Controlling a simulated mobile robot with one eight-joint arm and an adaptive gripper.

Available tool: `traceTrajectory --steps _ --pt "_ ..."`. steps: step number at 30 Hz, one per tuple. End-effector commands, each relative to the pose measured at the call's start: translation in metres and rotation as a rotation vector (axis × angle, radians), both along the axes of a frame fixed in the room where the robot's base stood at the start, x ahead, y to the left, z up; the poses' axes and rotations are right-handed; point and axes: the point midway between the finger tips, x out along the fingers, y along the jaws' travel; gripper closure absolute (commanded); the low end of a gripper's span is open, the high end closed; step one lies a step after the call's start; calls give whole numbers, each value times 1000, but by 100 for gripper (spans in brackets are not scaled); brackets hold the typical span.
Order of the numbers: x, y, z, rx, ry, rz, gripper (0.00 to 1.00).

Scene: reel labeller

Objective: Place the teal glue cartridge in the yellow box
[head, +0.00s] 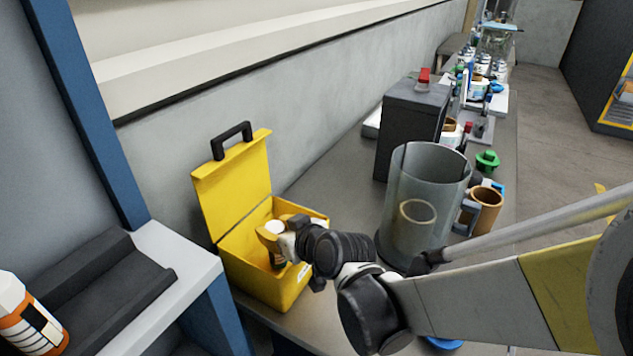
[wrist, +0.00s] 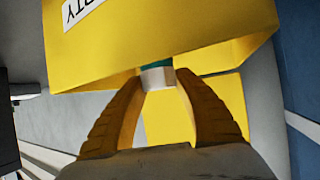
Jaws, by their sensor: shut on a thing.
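The yellow box (head: 255,287) stands on the bench with its lid open and upright at the back. My gripper (head: 280,236) is at the box's mouth, its tips over the opening. In the wrist view my gripper (wrist: 158,80) has its two orange fingers closed on the white end of the teal glue cartridge (wrist: 157,63). Only a strip of teal shows; the rest is hidden behind the box's yellow wall. In the head view a pale, cap-like end shows by the fingers inside the box outline. I cannot tell whether the cartridge touches the box floor.
A large grey see-through cylinder (head: 425,200) stands right of my gripper, with a brown mug (head: 486,208) beside it. A dark box (head: 412,125) stands behind. At the left, an orange-and-white bottle (head: 28,320) is by a black tray (head: 105,290) and blue-framed shelf.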

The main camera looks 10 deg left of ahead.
Motion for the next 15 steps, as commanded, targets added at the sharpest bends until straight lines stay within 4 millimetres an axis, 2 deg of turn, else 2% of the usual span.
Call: traceTrajectory --steps 1,3,14,15 --pt "1 0 -12 0 0 0 100" --pt "0 0 -17 1 -1 0 100" --pt "0 0 -20 0 0 0 100" --pt "0 0 -19 0 0 0 54"
